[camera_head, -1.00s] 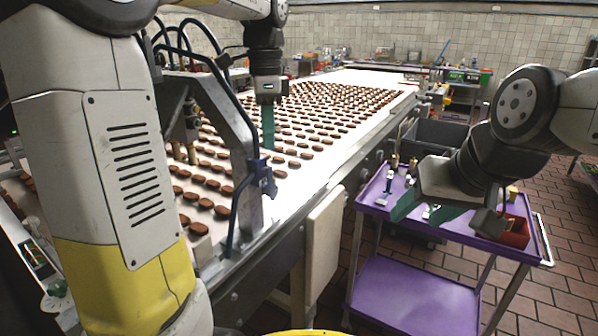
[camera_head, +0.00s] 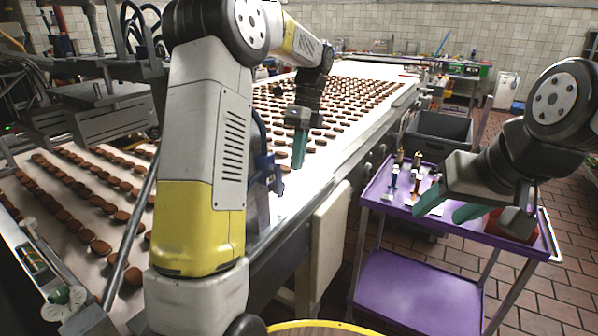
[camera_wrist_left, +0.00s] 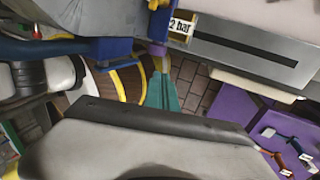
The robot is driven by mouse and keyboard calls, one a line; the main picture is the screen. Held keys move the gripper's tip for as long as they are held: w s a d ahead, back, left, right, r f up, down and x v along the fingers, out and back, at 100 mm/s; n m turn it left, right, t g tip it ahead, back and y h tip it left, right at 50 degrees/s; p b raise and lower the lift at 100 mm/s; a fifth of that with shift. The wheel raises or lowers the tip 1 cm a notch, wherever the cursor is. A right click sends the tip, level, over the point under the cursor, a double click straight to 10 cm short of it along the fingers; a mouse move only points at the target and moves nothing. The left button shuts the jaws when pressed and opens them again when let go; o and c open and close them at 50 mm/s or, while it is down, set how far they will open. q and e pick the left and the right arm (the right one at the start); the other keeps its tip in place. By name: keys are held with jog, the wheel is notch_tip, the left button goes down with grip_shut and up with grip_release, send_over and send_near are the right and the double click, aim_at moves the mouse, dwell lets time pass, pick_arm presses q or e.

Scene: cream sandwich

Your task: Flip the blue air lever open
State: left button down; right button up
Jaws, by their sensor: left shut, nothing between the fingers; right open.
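The blue air lever and its valve (camera_head: 268,172) sit on the metal post beside the conveyor, partly hidden behind my left arm. In the left wrist view a blue valve part (camera_wrist_left: 158,22) shows at the top beside a "2 bar" label (camera_wrist_left: 181,26). I cannot tell the lever's position. My left gripper (camera_head: 299,160) is shut and empty, its teal fingers pointing down over the conveyor's near side, right of the valve in the head view. In the left wrist view its fingertips (camera_wrist_left: 162,85) appear just below the blue part, with no clear contact. My right gripper (camera_head: 449,207) is open and empty above the purple cart.
The conveyor (camera_head: 357,130) carries many brown biscuits. The purple cart (camera_head: 385,209) holds small tools and a red bin (camera_head: 512,226). A grey crate (camera_head: 437,130) stands behind it. A metal press frame (camera_head: 105,105) stands at left.

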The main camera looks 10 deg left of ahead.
aim_at(282, 188)
pick_arm(q)
jog(key=s, duration=0.1)
jog(key=s+a+f, duration=0.1)
jog(key=s, duration=0.1)
jog(key=s+f, duration=0.1)
jog(key=shift+s+a+f, duration=0.2)
jog(key=shift+a+f, duration=0.05)
jog(key=shift+a, duration=0.05)
jog(key=shift+s+a+f+g, duration=0.15)
jog(key=shift+s+g, duration=0.1)
jog(key=shift+s, duration=0.1)
jog(key=shift+s+a+f+g, duration=0.1)
jog(key=shift+s+f+g, duration=0.05)
jog(key=shift+s+g, duration=0.15)
